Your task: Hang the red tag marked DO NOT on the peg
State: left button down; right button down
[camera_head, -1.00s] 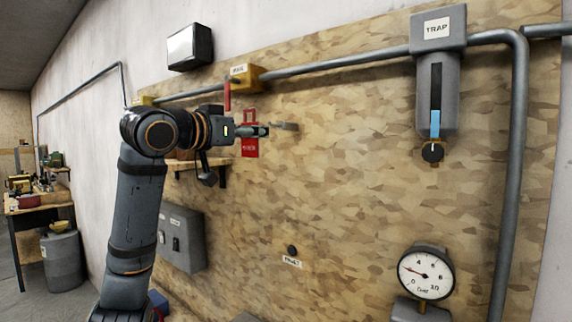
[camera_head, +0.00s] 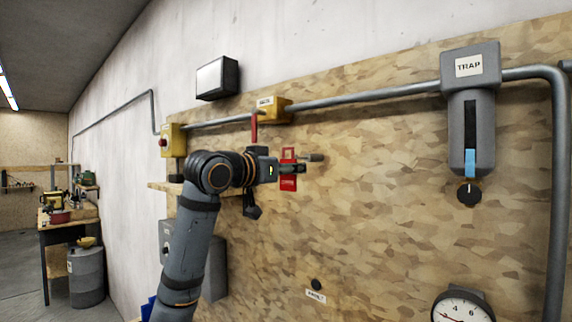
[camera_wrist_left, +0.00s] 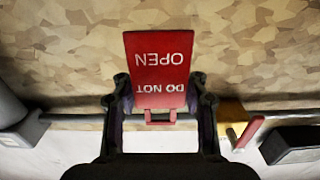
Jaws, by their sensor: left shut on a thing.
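The red tag (camera_head: 289,182) is held in front of the chipboard panel in the head view. In the left wrist view the tag (camera_wrist_left: 158,67) reads DO NOT OPEN upside down, with a red loop (camera_wrist_left: 160,118) at its lower side. My left gripper (camera_head: 303,164) is shut on the tag. In the left wrist view its fingers (camera_wrist_left: 160,98) lie at the tag's two side edges. I cannot make out the peg with certainty in either view. My right gripper is not in view.
A yellow valve block (camera_head: 275,110) with a red lever (camera_head: 254,127) sits on the grey pipe (camera_head: 385,95) above the gripper. A TRAP unit (camera_head: 469,110) and a gauge (camera_head: 461,307) are at the right. A small wooden shelf (camera_head: 158,187) lies behind my arm.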

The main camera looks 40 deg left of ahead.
pick_arm(q)
jog(key=shift+w+d+f+p, duration=0.1)
jog(key=shift+w+f+p, duration=0.15)
jog(key=shift+w, duration=0.55)
jog(key=shift+w+d+f+p, duration=0.15)
jog(key=shift+w+p, duration=0.25)
jog(key=shift+w, duration=0.4)
jog(key=shift+w+f+p, duration=0.2)
jog(key=shift+w+p, duration=0.1)
jog(key=shift+w, duration=0.5)
jog(key=c, duration=0.6)
grip_release()
jog(key=shift+s, duration=0.1)
